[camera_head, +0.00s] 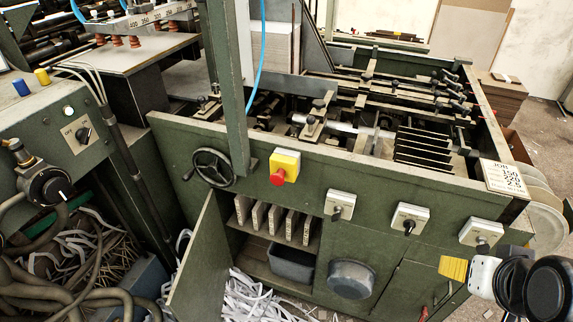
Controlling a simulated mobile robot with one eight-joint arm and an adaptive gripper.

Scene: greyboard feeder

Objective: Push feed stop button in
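A red push button (277,179) sits low on the front of a yellow box (286,160), fixed to the green front panel of the machine. No label on the button can be read, and I cannot tell whether it is pressed or out. White and black parts of my own arm show at the lower right edge, well to the right of the button.
A black handwheel (213,167) is left of the yellow box. White switch boxes with dark knobs (409,220) line the panel to the right. An open cabinet door (200,262) stands out below. Hoses and paper strips crowd the lower left.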

